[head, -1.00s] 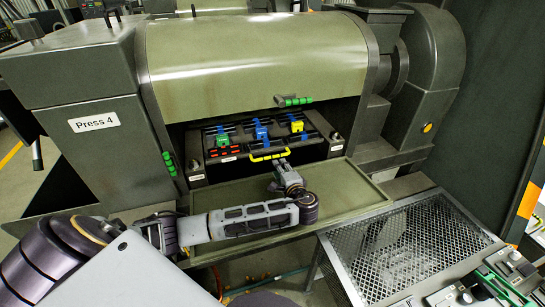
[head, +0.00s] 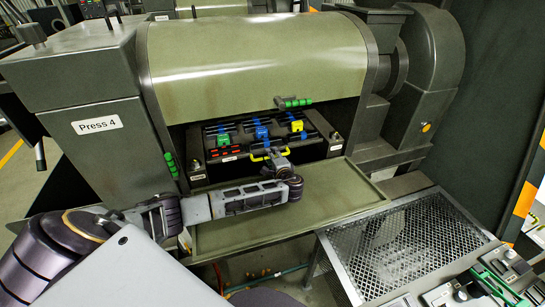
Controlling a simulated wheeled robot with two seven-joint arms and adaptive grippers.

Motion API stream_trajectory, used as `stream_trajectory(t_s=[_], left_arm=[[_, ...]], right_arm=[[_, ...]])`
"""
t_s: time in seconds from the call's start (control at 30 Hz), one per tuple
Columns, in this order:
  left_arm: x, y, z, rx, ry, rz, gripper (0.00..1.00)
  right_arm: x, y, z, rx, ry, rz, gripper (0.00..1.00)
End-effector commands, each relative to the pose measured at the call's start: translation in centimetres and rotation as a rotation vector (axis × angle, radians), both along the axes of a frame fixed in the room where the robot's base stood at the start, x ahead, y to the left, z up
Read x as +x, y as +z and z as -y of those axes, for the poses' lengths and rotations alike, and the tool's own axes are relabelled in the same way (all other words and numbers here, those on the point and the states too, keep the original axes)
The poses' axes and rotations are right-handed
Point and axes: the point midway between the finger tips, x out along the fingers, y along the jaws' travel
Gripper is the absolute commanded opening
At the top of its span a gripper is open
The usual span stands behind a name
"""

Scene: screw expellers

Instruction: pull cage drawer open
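The cage drawer (head: 236,143) sits inside the dark opening of the press, under its raised green cover. It carries green, blue and yellow clamps on top. My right gripper is not in view.
The green cover (head: 255,58) with a green grip (head: 293,102) is above the opening. A shallow green tray (head: 335,203) lies below the drawer. A mesh-topped bench (head: 405,245) with tools and parts stands at the lower right.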

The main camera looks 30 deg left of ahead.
Motion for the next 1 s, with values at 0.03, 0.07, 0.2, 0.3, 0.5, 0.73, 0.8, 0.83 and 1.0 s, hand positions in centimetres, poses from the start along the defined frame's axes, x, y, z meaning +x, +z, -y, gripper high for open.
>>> stream_trajectory(t_s=[0.03,0.07,0.2,0.3,0.5,0.73,0.8,0.83,1.0], left_arm=[[0.08,-0.01,-0.11,0.0,0.0,0.0,0.34],[0.11,-0.02,-0.14,0.0,0.0,0.0,0.34],[0.14,-0.06,-0.2,0.0,0.0,0.0,0.34],[0.14,-0.06,-0.19,0.0,0.0,0.0,0.34],[0.12,-0.07,-0.19,0.0,0.0,0.0,0.14],[0.11,-0.08,-0.18,0.0,0.0,0.0,0.0],[0.11,-0.09,-0.18,0.0,0.0,0.0,0.0],[0.1,-0.09,-0.18,0.0,0.001,0.0,0.0],[0.14,-0.13,-0.17,-0.001,0.0,-0.001,0.0]], right_arm=[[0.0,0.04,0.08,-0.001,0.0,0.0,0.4],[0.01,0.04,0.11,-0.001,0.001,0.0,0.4],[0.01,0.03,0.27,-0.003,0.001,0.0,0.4],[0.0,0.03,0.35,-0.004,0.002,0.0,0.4],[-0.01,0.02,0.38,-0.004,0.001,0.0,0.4],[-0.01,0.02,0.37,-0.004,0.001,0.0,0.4],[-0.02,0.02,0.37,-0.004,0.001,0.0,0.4],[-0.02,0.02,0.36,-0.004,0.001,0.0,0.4],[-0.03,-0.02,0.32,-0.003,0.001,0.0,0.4]])
